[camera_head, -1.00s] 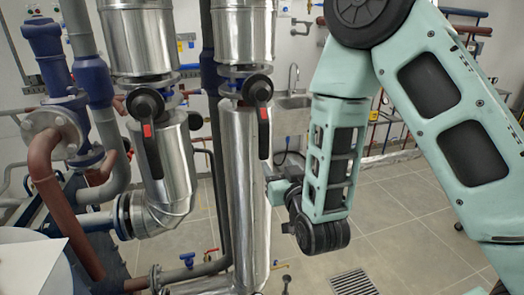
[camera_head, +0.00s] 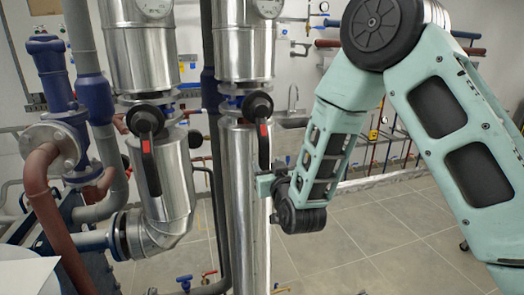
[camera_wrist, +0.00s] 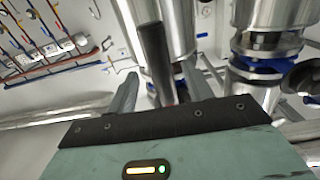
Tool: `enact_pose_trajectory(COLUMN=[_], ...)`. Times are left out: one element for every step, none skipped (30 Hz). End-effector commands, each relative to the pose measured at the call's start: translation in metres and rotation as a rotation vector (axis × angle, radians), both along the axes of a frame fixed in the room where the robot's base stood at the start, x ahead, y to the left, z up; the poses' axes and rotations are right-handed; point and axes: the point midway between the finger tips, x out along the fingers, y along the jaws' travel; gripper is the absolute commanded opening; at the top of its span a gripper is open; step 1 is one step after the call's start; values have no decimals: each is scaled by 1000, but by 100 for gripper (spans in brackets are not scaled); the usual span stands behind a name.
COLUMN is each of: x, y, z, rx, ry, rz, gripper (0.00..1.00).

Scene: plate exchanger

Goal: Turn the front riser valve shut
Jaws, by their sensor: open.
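Two silver-clad risers each carry a valve with a black lever with a red mark. The right riser's lever (camera_head: 263,145) hangs straight down from its round hub. The left riser's lever (camera_head: 149,165) hangs down, slightly tilted. I cannot tell from the labels which is the front one. My gripper (camera_head: 265,184) is beside the lower end of the right lever; its fingers are hardly visible there. In the wrist view, my gripper (camera_wrist: 158,88) is open, with a dark lever (camera_wrist: 154,52) between its grey fingers. I cannot tell whether they touch it.
The silver riser pipe (camera_head: 240,225) stands directly behind the right lever. Blue and brown pipework (camera_head: 60,150) crowds the left. A sink (camera_head: 292,120) and wall pipes are at the back. Tiled floor (camera_head: 370,240) is clear at the right.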

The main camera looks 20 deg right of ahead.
Motion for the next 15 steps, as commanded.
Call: enact_pose_trajectory(x=[11,17,24,29,34,40,44,47,52,54,56,59,60,61,62], y=[-1,-1,-1,-1,-1,-1,-1,-1,-1,-1,-1,-1,-1,-1,-1], z=[4,5,4,4,4,3,3,3,2,2,2,1,1,1,0], rx=[0,0,0,-1,-1,-1,0,0,0,0,0,0,0,0,0], ry=[2,0,0,1,0,1,0,0,0,1,1,0,0,1,1], rz=[-3,-3,-3,-3,-3,-3,-3,-3,-3,-2,-2,-2,-1,-1,-1], gripper=[51,51,51,51,51,51,51,51,51,51,51,51,51,51,51])
